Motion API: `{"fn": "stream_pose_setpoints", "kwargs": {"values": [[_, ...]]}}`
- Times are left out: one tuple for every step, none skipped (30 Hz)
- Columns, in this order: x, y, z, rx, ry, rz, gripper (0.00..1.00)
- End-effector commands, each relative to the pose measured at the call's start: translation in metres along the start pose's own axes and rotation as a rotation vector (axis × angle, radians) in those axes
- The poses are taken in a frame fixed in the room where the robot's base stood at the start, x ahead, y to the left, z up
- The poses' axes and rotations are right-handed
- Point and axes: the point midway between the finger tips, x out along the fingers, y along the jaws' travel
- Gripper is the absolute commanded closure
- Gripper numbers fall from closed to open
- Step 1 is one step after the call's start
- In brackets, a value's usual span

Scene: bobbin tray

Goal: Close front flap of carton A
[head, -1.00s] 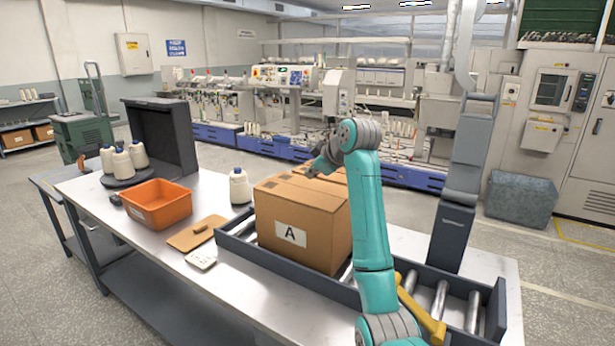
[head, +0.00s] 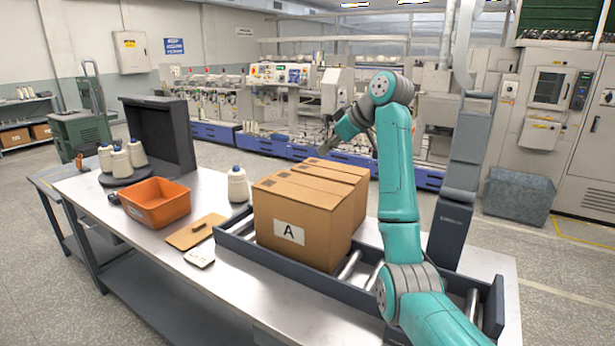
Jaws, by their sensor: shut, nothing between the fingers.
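Carton A (head: 290,232) is a brown cardboard box with a white "A" label on its near side. It stands upright on the roller conveyor on the table. Its top looks flat, with a seam line across it and no flap visibly standing up. A second brown carton top (head: 335,171) shows right behind it. My gripper (head: 323,149) is above and beyond the cartons' far side, apart from carton A. Its fingers are small and dark here, shut and empty. The far sides of the cartons are hidden.
An orange bin (head: 155,203), a clipboard (head: 194,232) and a thread cone (head: 238,186) are left of the conveyor. The conveyor's dark side rail (head: 275,259) runs along the carton's front. More cones stand at the far left. A grey post (head: 460,190) rises at the right.

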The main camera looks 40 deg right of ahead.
Motion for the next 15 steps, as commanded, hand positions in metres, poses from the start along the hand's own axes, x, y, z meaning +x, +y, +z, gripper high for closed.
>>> {"fn": "stream_pose_setpoints", "kwargs": {"values": [[0.001,0.001,0.000,0.011,-0.002,-0.011,1.00],[0.002,0.001,-0.001,0.015,-0.002,-0.015,1.00],[0.005,0.001,-0.001,0.018,-0.002,-0.017,1.00],[0.008,0.001,-0.001,0.018,-0.002,-0.018,1.00],[0.011,0.001,-0.001,0.017,-0.002,-0.018,1.00],[0.017,0.000,-0.001,0.017,-0.002,-0.019,1.00],[0.021,0.000,-0.001,0.016,-0.003,-0.020,1.00],[0.026,-0.001,-0.001,0.016,-0.003,-0.019,1.00],[0.033,0.000,-0.001,0.016,-0.002,-0.018,1.00],[0.038,0.000,-0.001,0.017,-0.003,-0.018,1.00],[0.044,-0.001,-0.001,0.017,-0.003,-0.018,1.00],[0.052,-0.001,-0.001,0.016,-0.002,-0.018,1.00],[0.058,-0.001,0.000,0.016,-0.003,-0.019,1.00],[0.063,-0.001,-0.001,0.015,-0.003,-0.019,1.00],[0.071,-0.001,-0.001,0.016,-0.003,-0.018,1.00]]}}
